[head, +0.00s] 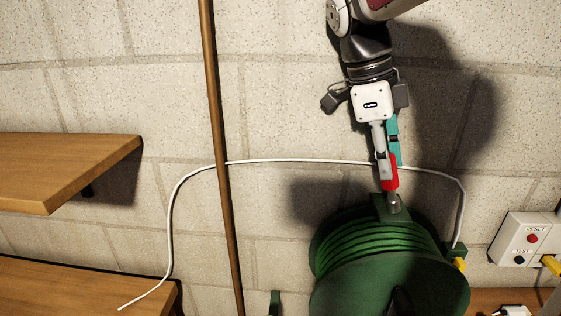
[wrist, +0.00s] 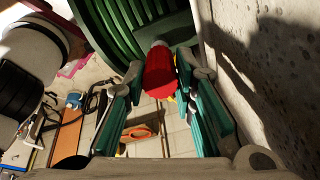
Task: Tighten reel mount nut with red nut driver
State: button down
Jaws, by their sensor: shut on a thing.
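My gripper (head: 385,158) is shut on the red nut driver (head: 391,178), seen from the side in the head view. The driver points down, and its metal tip meets the bracket at the top of the green hose reel (head: 388,282). In the wrist view the red handle (wrist: 159,72) lies between the fingertips of my gripper (wrist: 163,88), with the green reel (wrist: 110,30) just beyond it. The reel mount nut is hidden at the driver's tip, so I cannot tell how well the two are seated.
A white cable (head: 290,160) runs across the block wall behind my gripper. A brown pole (head: 218,150) stands left of the reel. Wooden shelves (head: 70,160) are at the far left. The wall is close behind the reel.

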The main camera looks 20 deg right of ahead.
jog(key=shift+p+v, duration=0.75)
jog(key=shift+v, duration=1.65)
